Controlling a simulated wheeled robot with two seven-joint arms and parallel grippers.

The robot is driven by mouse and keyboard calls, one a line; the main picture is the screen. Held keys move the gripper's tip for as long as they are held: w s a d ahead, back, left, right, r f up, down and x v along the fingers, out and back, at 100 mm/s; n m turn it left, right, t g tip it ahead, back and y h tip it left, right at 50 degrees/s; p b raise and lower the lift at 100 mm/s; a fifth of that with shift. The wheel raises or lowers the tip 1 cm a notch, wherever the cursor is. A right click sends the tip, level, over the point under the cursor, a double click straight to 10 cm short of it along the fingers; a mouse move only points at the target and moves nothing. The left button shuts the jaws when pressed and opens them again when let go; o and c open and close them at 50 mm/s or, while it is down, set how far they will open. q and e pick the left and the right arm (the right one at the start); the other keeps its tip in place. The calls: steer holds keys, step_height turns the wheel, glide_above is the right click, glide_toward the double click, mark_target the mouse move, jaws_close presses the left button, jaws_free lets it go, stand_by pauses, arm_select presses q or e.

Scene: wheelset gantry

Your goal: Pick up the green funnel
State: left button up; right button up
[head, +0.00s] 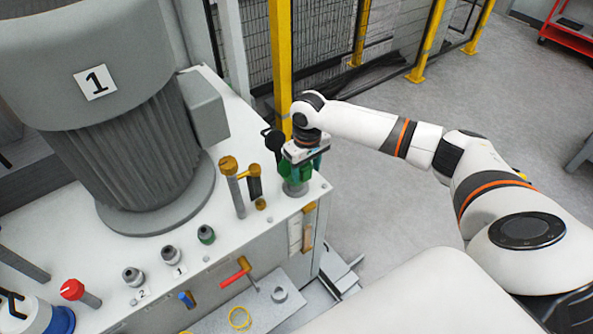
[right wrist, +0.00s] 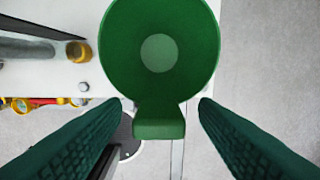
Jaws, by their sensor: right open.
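The green funnel (right wrist: 160,30) fills the top middle of the right wrist view, seen from above into its bowl. A short green tab (right wrist: 159,122) sticks out from its rim toward me. My right gripper (right wrist: 160,103) is open, with one dark green finger on each side of the tab and a visible gap at both. In the head view my right gripper (head: 302,160) is over the near right corner of the white tank top, where the funnel is mostly hidden and hard to tell from the green fingers. My left gripper is not in view.
A big grey motor (head: 130,130) marked 1 stands on the white tank top (head: 235,222). Brass-capped posts (head: 231,180) stand left of my right gripper. Several fittings, a red-capped one (head: 73,289) among them, line the front edge. A yellow post (head: 280,60) and mesh fence stand behind.

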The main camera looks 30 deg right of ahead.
jaws_close()
stand_by(0.3)
